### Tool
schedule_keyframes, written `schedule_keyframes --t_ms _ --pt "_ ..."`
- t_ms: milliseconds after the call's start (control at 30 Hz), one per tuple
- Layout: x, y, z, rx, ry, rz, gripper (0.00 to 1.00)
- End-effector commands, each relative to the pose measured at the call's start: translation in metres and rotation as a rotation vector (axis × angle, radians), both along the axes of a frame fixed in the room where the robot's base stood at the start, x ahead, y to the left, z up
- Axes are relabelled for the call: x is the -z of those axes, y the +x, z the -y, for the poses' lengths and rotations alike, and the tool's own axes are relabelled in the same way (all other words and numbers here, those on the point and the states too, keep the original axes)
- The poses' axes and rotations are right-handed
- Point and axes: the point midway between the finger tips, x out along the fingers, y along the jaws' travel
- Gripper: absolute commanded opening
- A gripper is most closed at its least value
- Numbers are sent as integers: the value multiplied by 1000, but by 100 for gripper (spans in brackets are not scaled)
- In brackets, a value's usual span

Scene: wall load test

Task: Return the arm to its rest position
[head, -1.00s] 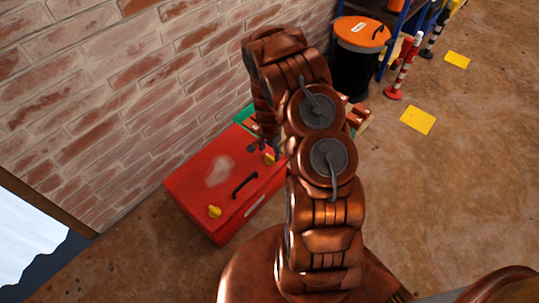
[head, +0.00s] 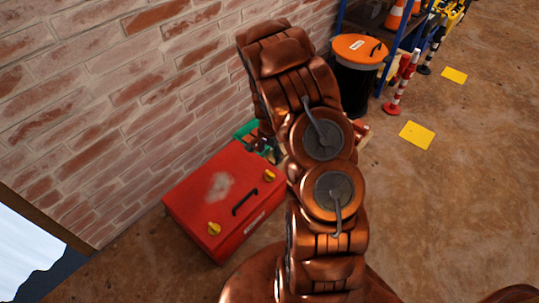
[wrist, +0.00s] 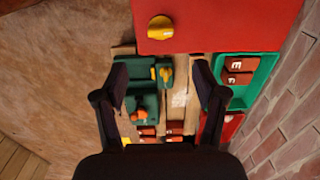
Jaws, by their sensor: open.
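My gripper (wrist: 171,85) is open in the wrist view, its two dark fingers spread wide with nothing held between them. It points down at a pallet-like surface (wrist: 180,97) with green items (wrist: 142,103) and several small red-brown blocks on it. In the head view my copper-coloured arm (head: 320,150) stands folded upward in the middle. The gripper end there is mostly hidden behind the arm, with a dark part showing beside the red box.
A red box (head: 215,190) with yellow knobs and a black handle sits by the brick wall (head: 130,90). A green tray (wrist: 268,80) holds red-brown blocks. A black bin (head: 355,85) with an orange lid stands behind. Striped posts (head: 400,85) and open floor lie right.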

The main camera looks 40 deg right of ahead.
Motion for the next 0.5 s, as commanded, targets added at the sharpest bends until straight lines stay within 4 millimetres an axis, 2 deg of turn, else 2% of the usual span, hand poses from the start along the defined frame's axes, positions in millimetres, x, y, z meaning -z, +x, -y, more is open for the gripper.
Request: schedule_keyframes --t_ms 333,433,500 --pt "-3 0 -1 -3 0 0 71" --pt "-20 -1 -4 -23 -1 0 71" --pt "-42 -2 -10 -52 1 -2 71"
